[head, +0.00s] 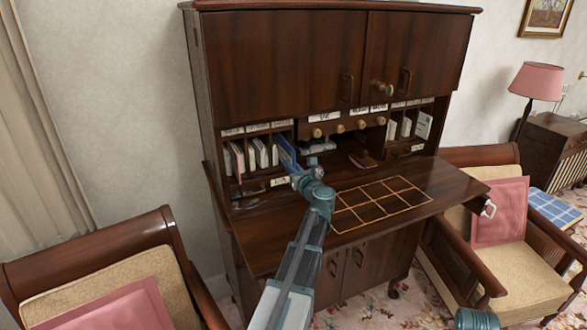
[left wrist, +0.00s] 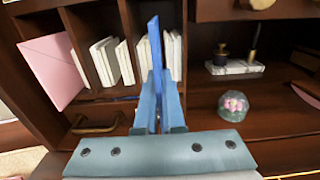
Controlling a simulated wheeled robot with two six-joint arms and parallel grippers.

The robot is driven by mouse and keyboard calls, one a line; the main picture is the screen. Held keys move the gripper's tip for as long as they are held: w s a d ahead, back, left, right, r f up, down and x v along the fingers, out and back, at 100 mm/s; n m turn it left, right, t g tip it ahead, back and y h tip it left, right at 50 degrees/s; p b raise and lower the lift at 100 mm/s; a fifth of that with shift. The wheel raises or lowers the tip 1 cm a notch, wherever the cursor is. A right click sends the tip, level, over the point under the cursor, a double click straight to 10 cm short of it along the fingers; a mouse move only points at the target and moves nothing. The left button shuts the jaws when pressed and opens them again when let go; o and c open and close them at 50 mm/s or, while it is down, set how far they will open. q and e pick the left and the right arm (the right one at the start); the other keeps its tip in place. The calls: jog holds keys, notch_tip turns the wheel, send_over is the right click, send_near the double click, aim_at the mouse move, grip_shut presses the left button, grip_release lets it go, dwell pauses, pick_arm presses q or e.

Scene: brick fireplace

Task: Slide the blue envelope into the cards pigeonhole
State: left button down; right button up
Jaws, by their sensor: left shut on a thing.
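My left gripper (head: 302,174) is shut on the blue envelope (head: 286,150) at the left bank of pigeonholes in the desk. In the left wrist view the blue envelope (left wrist: 154,42) stands upright and edge-on between the fingers (left wrist: 160,105). It is in front of the rightmost pigeonholes of that bank, beside white cards (left wrist: 174,56). I cannot tell how far its far edge reaches inside. The small labels (head: 258,127) above the slots are too small to read, so I cannot tell which one is cards.
A pink envelope (left wrist: 52,70) and several white ones (left wrist: 105,62) fill slots to the left. A glass paperweight (left wrist: 233,105) and a pen stand (left wrist: 235,68) sit to the right. The fold-down desktop (head: 440,187) is mostly clear. Armchairs flank the desk.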

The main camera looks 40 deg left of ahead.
aim_at(285, 168)
pick_arm(q)
jog(key=shift+x, duration=2.85)
jog(key=shift+f, duration=0.1)
jog(key=c, duration=0.9)
grip_release()
jog(key=shift+c, duration=0.2)
jog(key=v, duration=1.3)
jog(key=shift+s+d, duration=0.25)
jog(key=shift+d, duration=0.1)
